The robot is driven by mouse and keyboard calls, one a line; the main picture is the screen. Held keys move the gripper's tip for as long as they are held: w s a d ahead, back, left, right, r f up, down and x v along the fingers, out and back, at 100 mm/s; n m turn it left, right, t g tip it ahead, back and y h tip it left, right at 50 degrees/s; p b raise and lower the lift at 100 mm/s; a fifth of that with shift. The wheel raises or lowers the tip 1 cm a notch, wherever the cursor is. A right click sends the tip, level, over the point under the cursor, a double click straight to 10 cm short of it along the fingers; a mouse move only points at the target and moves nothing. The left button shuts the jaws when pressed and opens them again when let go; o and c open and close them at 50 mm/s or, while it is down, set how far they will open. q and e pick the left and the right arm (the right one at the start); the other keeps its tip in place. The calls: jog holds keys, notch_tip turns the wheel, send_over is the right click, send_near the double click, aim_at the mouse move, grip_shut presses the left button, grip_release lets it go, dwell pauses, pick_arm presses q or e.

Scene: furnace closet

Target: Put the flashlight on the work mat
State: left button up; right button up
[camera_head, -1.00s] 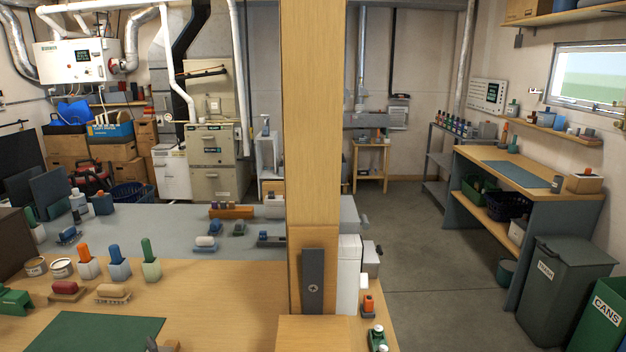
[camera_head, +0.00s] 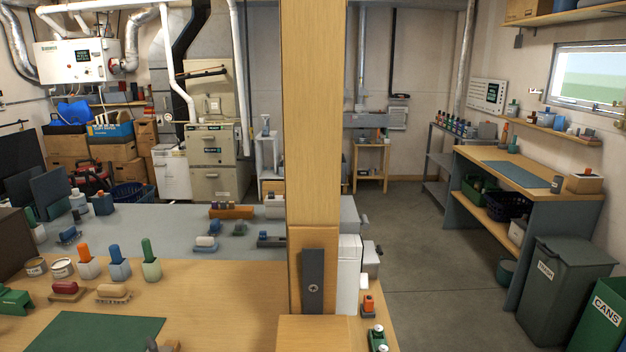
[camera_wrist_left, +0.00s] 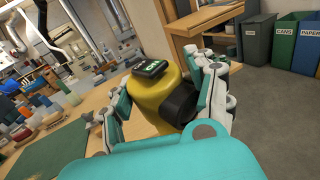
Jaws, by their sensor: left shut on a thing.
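My left gripper (camera_wrist_left: 160,88) shows only in the left wrist view. Its fingers are shut on a thick yellow body with black parts, which looks like the flashlight (camera_wrist_left: 150,92). The flashlight is held in front of the wooden bench; its lower part is hidden by my gripper. A flat green mat (camera_head: 100,333) lies on the near wooden bench in the head view, cut off at the bottom edge. It also shows in the left wrist view (camera_wrist_left: 45,160), left of my gripper. A blue-grey mat (camera_head: 516,174) lies on the far right bench. My right gripper is not in view.
A wooden post (camera_head: 313,130) stands at the near bench's right end. Soap-like blocks, cans (camera_head: 62,267) and colored-handled items (camera_head: 120,268) stand behind the green mat. Bins (camera_head: 565,290) stand at the lower right. The middle floor (camera_head: 420,250) is clear.

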pick_arm(q)
jog(key=a+n+y, duration=0.1)
jog(key=s+a+y, duration=0.1)
jog(key=s+a+f+n+t+y, duration=0.1)
jog(key=shift+a+n+y, duration=0.3)
jog(key=shift+y, duration=0.1)
jog(key=shift+d, duration=0.1)
jog(key=shift+w+d+r+n+y, duration=0.1)
jog(key=shift+d+r+n+y, duration=0.05)
jog(key=shift+d+n+y, duration=0.4)
jog(key=shift+w+d+r+n+y, duration=0.15)
jog(key=shift+d+n+y, duration=0.15)
jog(key=shift+y, duration=0.45)
